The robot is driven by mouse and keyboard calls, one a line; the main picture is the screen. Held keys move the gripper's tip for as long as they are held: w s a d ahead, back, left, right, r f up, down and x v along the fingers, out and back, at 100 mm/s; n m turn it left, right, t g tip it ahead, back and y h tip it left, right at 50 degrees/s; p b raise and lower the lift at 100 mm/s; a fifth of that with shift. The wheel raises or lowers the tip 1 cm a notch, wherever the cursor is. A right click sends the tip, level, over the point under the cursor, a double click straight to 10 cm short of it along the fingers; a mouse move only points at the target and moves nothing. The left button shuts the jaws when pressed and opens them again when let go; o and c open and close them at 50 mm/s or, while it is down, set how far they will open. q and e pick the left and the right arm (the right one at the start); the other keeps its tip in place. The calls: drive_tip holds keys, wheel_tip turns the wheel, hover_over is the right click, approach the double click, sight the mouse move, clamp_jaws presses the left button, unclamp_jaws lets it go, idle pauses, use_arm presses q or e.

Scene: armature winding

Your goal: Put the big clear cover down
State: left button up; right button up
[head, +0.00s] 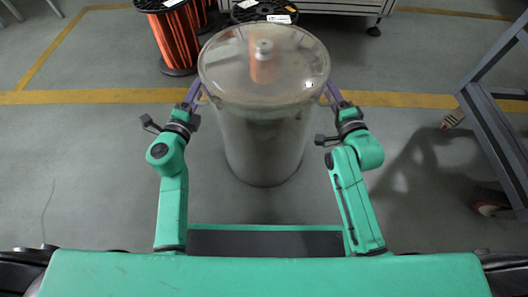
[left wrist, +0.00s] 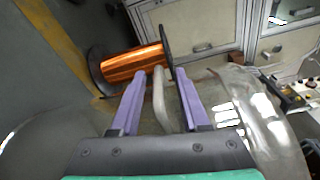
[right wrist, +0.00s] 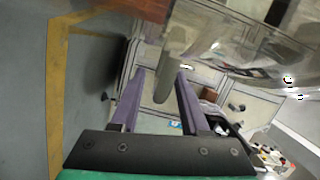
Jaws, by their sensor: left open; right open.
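The big clear cover (head: 262,145) is an upright see-through cylinder in the middle of the head view, between my arms. Its wide round lid (head: 225,75) has a small pale knob (head: 264,46). Its lower end appears to be on the grey floor, but exact contact is hard to tell. My left gripper (head: 194,94) is at its left side, open, with a pale handle bar (left wrist: 159,103) between the fingers in the left wrist view. My right gripper (head: 334,94) is at its right side, open, with a similar handle (right wrist: 168,82) between its fingers.
An orange wire spool (head: 176,40) stands behind at the left, and a dark-flanged spool (head: 250,12) is behind the cover. A pale cabinet (head: 335,6) is at the back. A grey metal frame (head: 492,110) stands at the right.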

drive_tip(key=shift+s, duration=0.2)
use_arm(q)
drive_tip(key=s+a, duration=0.1)
drive_tip(key=s, duration=1)
drive_tip(key=shift+a+r, duration=0.15)
drive_tip(key=shift+a, duration=0.25)
use_arm(e)
drive_tip(key=v, duration=1.1)
drive_tip(key=shift+s, duration=0.3)
use_arm(q)
drive_tip(key=shift+s, duration=0.1)
